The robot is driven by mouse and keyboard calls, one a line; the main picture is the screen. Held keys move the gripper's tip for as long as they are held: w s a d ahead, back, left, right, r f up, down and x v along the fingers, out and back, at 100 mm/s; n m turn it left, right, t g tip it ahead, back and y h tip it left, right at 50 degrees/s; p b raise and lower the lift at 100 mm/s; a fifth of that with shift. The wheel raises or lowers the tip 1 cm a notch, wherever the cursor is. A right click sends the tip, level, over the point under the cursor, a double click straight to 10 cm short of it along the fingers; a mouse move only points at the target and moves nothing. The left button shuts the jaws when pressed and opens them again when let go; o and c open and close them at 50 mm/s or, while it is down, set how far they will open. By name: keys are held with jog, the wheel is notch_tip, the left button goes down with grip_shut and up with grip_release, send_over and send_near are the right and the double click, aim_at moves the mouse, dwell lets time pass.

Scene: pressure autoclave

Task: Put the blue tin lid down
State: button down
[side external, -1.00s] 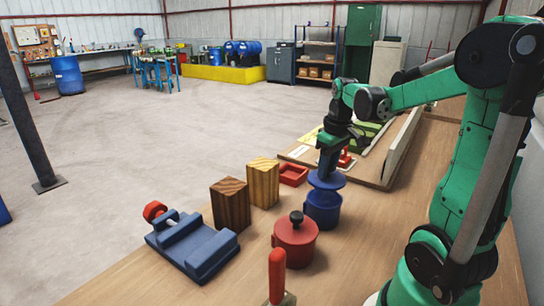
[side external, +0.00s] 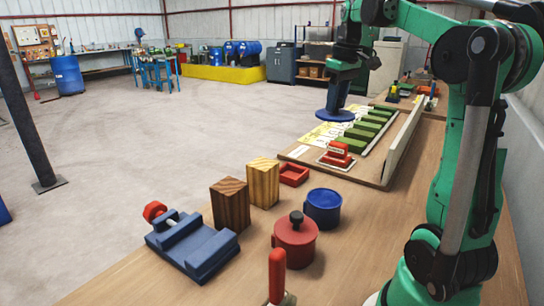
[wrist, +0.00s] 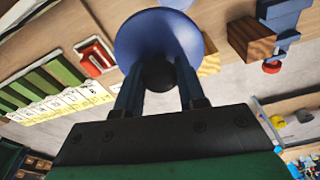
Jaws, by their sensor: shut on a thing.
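The blue tin lid (side external: 335,115) is a round blue disc, held in the air above the far left edge of the bench board, well away from the tin. My gripper (side external: 338,101) points down and is shut on the lid's knob. In the wrist view the lid (wrist: 140,38) lies beyond my fingers, which sit on both sides of its dark knob (wrist: 158,75). The blue tin (side external: 322,209) stands on the bench without the lid, behind the red pot (side external: 295,243); its top faces up.
A light wood block (side external: 263,183), a dark wood block (side external: 230,206) and a small red tray (side external: 293,174) stand left of the tin. A blue vise (side external: 195,248) is at front left. A red stamp (side external: 337,153) and several green bars (side external: 366,131) lie on the board. Bare bench shows right of the tin.

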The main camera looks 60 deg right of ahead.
aim_at(343, 111)
jog(key=d+f, duration=0.1)
jog(key=d, duration=0.1)
jog(key=d+f, duration=0.3)
jog(key=d, duration=0.1)
jog(key=shift+w+d+f, duration=0.15)
jog(key=shift+w+f, duration=0.05)
jog(key=shift+w, duration=0.15)
notch_tip(343, 111, down, 16)
jog(key=shift+d+r, duration=0.1)
jog(key=shift+r, duration=0.05)
jog(key=shift+f, duration=2.1)
jog(key=c, duration=0.5)
grip_release()
jog(key=shift+f, duration=0.15)
